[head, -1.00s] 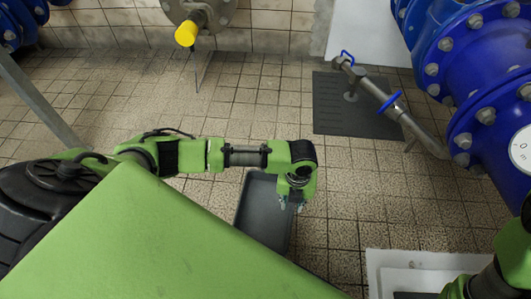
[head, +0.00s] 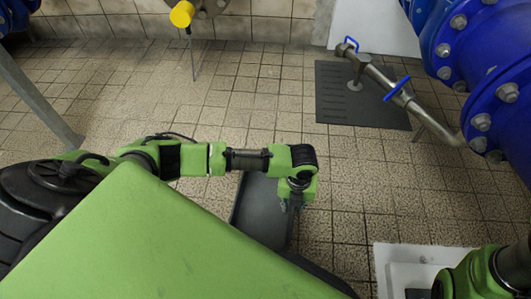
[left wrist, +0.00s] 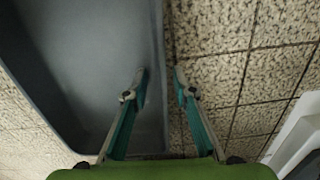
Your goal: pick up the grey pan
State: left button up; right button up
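The grey pan (head: 262,212) is a long, shallow, dark grey tray on the tiled floor, partly hidden by my left arm and my green body. In the left wrist view the pan (left wrist: 85,60) fills the left side, its right wall running between the fingers. My left gripper (left wrist: 158,86) is open, one finger over the pan's inside and the other outside the wall above the tiles. I cannot tell whether either finger touches the wall. In the head view the left gripper (head: 292,216) points down at the pan's right edge. My right gripper is out of view.
A white block (head: 392,262) stands on the floor right of the pan. A dark mat (head: 345,100) lies beyond, under a metal pipe with blue handles (head: 395,88). Large blue pipes (head: 485,80) fill the upper right. Tiled floor is clear between pan and mat.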

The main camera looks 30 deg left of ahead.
pick_arm(q)
grip_shut()
jog(key=shift+r, duration=0.1)
dwell(0.3)
